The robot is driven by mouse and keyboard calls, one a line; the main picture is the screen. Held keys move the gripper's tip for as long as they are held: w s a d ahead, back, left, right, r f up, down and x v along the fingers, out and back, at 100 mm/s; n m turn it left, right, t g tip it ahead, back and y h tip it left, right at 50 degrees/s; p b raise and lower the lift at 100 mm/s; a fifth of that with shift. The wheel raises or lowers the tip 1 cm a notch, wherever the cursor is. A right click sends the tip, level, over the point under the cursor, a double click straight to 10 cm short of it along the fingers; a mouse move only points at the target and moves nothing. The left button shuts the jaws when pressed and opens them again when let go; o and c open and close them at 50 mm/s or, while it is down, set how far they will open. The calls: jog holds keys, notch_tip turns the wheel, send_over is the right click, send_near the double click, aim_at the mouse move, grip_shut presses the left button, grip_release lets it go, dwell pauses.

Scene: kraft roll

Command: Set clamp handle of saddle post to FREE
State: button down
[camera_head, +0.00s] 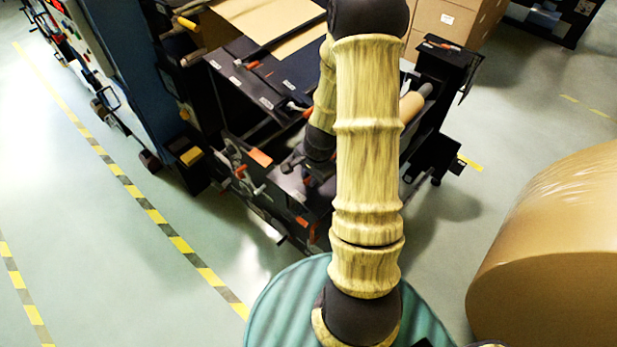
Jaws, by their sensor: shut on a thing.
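My arm rises through the middle of the head view and bends down behind itself to a dark wrist. My gripper (310,174) is low over the dark machine frame (285,205), partly hidden by my arm. It is shut on a small part there, which seems to be the clamp handle (306,182) of the saddle post; only a small orange bit shows. The post itself is hidden or too dark to tell apart, and I cannot read a FREE mark or the handle's exact angle.
Other orange handles and labels sit on the frame's side, such as an orange plate (260,157). A large wrapped kraft roll (560,250) stands at right. Cardboard boxes (445,22) are behind. A yellow-black floor line (150,212) runs at left, with clear floor beside it.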

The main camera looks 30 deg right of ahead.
jog(key=shift+d+n, duration=0.1)
jog(key=shift+n, duration=0.4)
jog(key=c, duration=1.3)
grip_release()
jog(key=shift+s, duration=0.1)
jog(key=shift+c, duration=0.2)
jog(key=shift+r, duration=0.15)
jog(key=s+d+r, duration=0.1)
jog(key=s+r, duration=0.2)
jog(key=r, duration=1.4)
jog(key=shift+f, duration=0.1)
